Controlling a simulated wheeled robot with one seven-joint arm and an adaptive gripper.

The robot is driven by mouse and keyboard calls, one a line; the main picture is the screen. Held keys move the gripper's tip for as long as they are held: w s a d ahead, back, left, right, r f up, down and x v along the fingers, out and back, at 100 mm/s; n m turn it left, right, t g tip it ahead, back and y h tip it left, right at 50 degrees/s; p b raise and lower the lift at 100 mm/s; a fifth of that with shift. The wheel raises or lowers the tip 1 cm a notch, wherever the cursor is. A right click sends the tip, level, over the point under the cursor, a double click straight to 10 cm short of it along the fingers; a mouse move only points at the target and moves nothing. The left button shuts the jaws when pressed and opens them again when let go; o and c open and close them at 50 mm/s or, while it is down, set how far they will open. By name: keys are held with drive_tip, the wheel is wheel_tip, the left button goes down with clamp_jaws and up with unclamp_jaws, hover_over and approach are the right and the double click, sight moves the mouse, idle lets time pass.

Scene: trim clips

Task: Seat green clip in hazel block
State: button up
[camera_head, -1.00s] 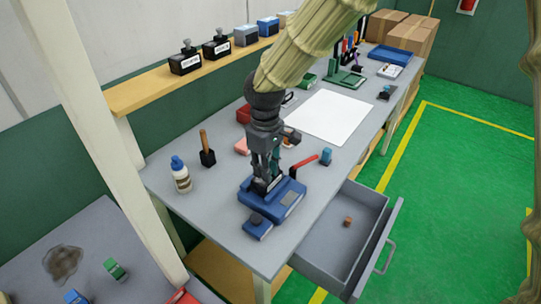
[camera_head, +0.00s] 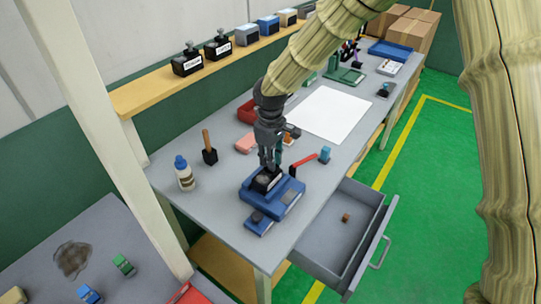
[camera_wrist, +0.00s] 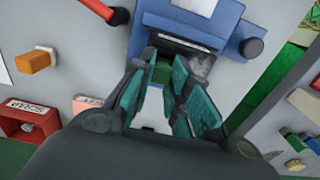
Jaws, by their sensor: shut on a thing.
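My gripper (camera_head: 270,165) points down over a blue fixture (camera_head: 288,197) on the grey table. In the wrist view its teal-padded fingers (camera_wrist: 168,100) are shut on a small green piece (camera_wrist: 160,72), which seems to be the green clip; its shape is mostly hidden. A dark block (camera_head: 264,180) sits on the fixture, just below the fingers. I cannot tell whether the held piece touches it. Another green piece (camera_head: 123,265) lies on the side table. A tan block (camera_head: 12,296), cut off by the frame edge, may be the hazel block.
A red lever (camera_head: 304,160) and a small blue piece (camera_head: 325,154) are right of the gripper. A glue bottle (camera_head: 184,174) and a wooden-handled tool (camera_head: 208,148) stand left. An open drawer (camera_head: 325,263) juts out in front. A white sheet (camera_head: 330,113) lies behind.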

drive_tip(key=shift+f, duration=0.1)
drive_tip(key=shift+s+f, duration=0.2)
drive_tip(key=shift+f, duration=0.25)
drive_tip(key=shift+s+f, duration=0.25)
drive_tip(key=shift+f, duration=0.05)
drive_tip(key=o, duration=0.7)
drive_tip(key=shift+f, duration=0.1)
drive_tip(key=shift+w+f, duration=0.15)
drive_tip(key=shift+w+r, duration=0.1)
drive_tip(key=shift+r, duration=0.15)
